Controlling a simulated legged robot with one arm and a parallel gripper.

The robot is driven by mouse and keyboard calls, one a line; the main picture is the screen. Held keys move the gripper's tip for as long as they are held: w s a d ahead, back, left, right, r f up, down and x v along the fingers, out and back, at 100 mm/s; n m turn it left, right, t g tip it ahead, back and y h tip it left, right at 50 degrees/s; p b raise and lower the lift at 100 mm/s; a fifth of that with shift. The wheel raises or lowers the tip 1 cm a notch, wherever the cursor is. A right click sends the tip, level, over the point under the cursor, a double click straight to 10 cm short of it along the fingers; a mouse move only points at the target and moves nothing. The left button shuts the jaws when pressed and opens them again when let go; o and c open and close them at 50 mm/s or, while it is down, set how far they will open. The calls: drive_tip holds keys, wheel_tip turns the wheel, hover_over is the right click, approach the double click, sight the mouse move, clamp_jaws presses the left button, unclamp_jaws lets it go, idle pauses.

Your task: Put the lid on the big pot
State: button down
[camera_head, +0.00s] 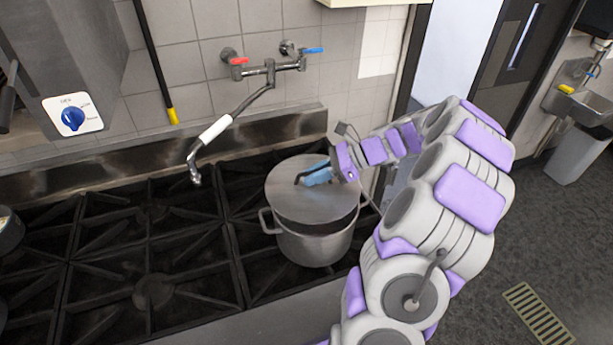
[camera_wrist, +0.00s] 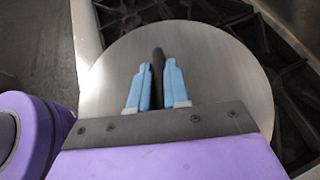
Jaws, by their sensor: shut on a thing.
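The big pot (camera_head: 316,246) is a steel pot with a side handle, standing on the stove's right side. The round steel lid (camera_head: 296,205) is over the pot's mouth, slightly tilted and shifted toward the left. A dark gap shows under its right edge. My gripper (camera_head: 316,176) comes from the right, with blue fingers shut on the lid's dark handle. In the wrist view the lid (camera_wrist: 215,70) fills the middle, and the blue fingers (camera_wrist: 152,86) stand on both sides of the black handle (camera_wrist: 157,62). The pot is hidden beneath the lid there.
The stove (camera_head: 150,240) has black grates, mostly bare on the left. A tap with a hanging spout (camera_head: 215,130) sticks out from the wall left of the pot. A grey appliance with a blue knob (camera_head: 72,116) is at upper left. The floor is at right.

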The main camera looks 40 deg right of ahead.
sight(313, 186)
drive_tip(key=shift+d+f+b, duration=0.55)
drive_tip(key=shift+d+f, duration=0.3)
drive_tip(key=shift+d, duration=0.3)
drive_tip(key=shift+d+f+b, duration=0.1)
drive_tip(key=shift+f+b, duration=0.2)
drive_tip(key=shift+b, duration=0.05)
drive_tip(key=shift+a+f+b, duration=0.25)
drive_tip(key=shift+b, duration=0.05)
drive_tip(key=a, duration=0.1)
drive_tip(key=a+f+b, duration=0.1)
drive_tip(key=a, duration=0.1)
drive_tip(key=shift+f, duration=0.15)
drive_tip(key=d+f, duration=0.2)
drive_tip(key=d, duration=0.1)
drive_tip(key=shift+a, duration=0.75)
drive_tip(key=c, duration=1.3)
unclamp_jaws()
drive_tip(key=shift+a, duration=0.3)
drive_tip(key=shift+c, duration=0.2)
drive_tip(key=o, duration=0.3)
drive_tip(key=shift+d, duration=0.2)
drive_tip(key=shift+d+f, duration=0.1)
drive_tip(key=shift+d, duration=0.45)
drive_tip(key=shift+s+d+r, duration=0.2)
drive_tip(key=shift+s+r, duration=0.05)
drive_tip(key=shift+r, duration=0.1)
drive_tip(key=shift+f+p+v, duration=0.2)
drive_tip(key=shift+p+v, duration=1.15)
drive_tip(key=shift+v, duration=6.8)
